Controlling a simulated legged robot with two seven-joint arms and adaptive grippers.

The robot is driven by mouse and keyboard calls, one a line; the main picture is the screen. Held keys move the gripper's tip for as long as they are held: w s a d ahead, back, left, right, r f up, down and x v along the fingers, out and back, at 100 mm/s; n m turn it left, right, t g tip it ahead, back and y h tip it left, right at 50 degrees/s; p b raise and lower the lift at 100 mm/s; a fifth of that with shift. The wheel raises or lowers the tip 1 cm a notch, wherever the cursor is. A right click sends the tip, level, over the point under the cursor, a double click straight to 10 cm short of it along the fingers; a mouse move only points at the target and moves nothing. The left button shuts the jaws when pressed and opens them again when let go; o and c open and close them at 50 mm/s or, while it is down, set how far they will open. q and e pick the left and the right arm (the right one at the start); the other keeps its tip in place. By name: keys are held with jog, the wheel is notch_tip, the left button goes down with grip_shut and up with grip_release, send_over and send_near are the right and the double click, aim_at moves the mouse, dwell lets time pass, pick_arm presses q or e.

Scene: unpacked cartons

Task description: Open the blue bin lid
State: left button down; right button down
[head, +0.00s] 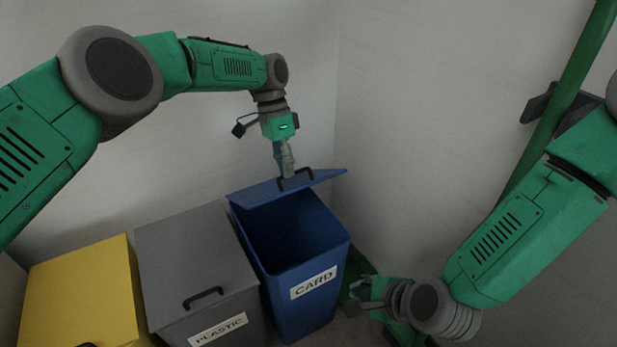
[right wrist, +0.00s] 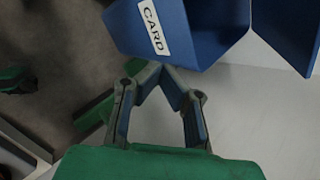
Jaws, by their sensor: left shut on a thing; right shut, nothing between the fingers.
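The blue bin (head: 298,252) labelled CARD stands at the middle of the head view. Its lid (head: 258,194) is raised and tilted at the back, and the dark inside shows. My left gripper (head: 289,172) is shut on the lid's black handle (head: 305,172). My right gripper (head: 352,300) is shut and empty, low beside the bin's right side. In the right wrist view its fingertips (right wrist: 158,68) meet just below the blue bin (right wrist: 195,30). Another blue panel, apparently the lid (right wrist: 288,30), shows at the upper right there.
A grey bin (head: 190,255) labelled PLASTIC, with its lid shut, stands directly left of the blue bin. A yellow bin (head: 80,290) stands further left. Walls meet in a corner close behind the bins. Some grey floor shows in the right wrist view.

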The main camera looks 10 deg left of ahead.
pick_arm(q)
jog(key=shift+w+a+f, duration=0.2)
jog(key=shift+a+f, duration=0.2)
jog(key=shift+a, duration=0.15)
pick_arm(e)
jog(key=w+a+r+m+t+y, duration=0.1)
jog(key=w+a+r+m+t, duration=0.1)
jog(key=w+a+r+m, duration=0.35)
jog(key=m+t+y, duration=0.1)
jog(key=m+t, duration=0.1)
jog(key=m, duration=0.4)
send_near(307, 184)
jog(key=r, duration=0.1)
jog(key=shift+m, duration=0.25)
jog(key=x, duration=0.9)
jog(key=shift+w+a+r, duration=0.2)
jog(key=shift+w, duration=0.1)
jog(key=shift+w+a+r, duration=0.35)
jog(key=shift+w+r, duration=0.2)
jog(key=shift+r, duration=0.25)
pick_arm(q)
jog(key=c, duration=1.9)
grip_release()
jog(key=shift+o, duration=1.4)
jog(key=shift+w, duration=0.1)
pick_arm(e)
jog(key=shift+w+f, duration=0.1)
jog(key=shift+f, duration=0.05)
jog(key=shift+a, duration=0.1)
